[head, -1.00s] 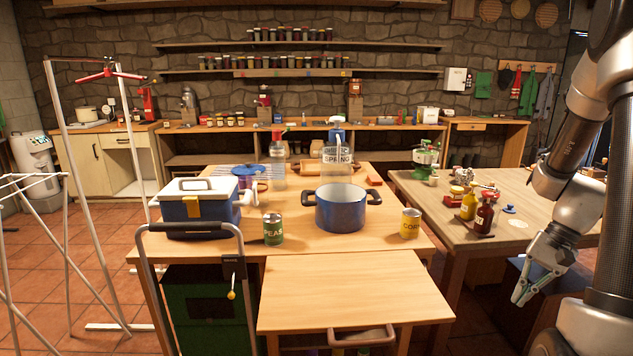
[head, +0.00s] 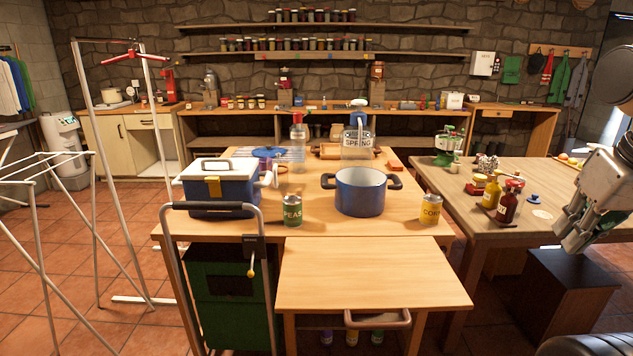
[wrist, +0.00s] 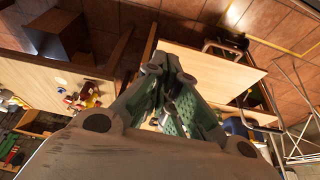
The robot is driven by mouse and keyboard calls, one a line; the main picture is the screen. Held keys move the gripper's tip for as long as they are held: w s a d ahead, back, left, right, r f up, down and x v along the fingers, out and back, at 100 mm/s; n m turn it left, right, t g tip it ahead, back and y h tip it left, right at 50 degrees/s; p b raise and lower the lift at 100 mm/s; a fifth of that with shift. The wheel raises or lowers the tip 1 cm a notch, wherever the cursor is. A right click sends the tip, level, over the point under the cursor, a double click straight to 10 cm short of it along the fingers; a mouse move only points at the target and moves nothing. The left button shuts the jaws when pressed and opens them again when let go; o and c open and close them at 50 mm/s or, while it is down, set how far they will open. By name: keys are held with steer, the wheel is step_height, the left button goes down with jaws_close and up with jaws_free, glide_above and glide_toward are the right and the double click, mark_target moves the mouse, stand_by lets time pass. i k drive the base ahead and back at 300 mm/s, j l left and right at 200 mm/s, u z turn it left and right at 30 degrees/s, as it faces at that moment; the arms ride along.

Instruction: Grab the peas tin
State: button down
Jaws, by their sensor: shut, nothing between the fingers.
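The peas tin (head: 292,211) is a green can with a silver top. It stands upright on the wooden table (head: 330,223), right of the blue and white cooler box and left of the blue pot. I cannot make out the peas tin in the wrist view.
A blue pot (head: 360,197) stands between the peas tin and a yellow corn tin (head: 431,209). The cooler box (head: 217,190) and a trolley handle (head: 208,207) are close on the left. The lower front tabletop (head: 370,275) is bare. A side table (head: 470,205) holds sauce bottles.

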mark_target(291, 204)
steer(key=i+j, duration=0.1)
steer(key=j, duration=0.3)
steer(key=i+j, duration=0.15)
steer(key=j, duration=0.2)
steer(key=i+j, duration=0.1)
steer(key=j, duration=0.3)
steer(key=i+j, duration=0.1)
steer(key=j, duration=0.3)
steer(key=i+j, duration=0.1)
steer(key=j, duration=0.3)
steer(key=i+j+u, duration=0.1)
steer(key=j, duration=0.25)
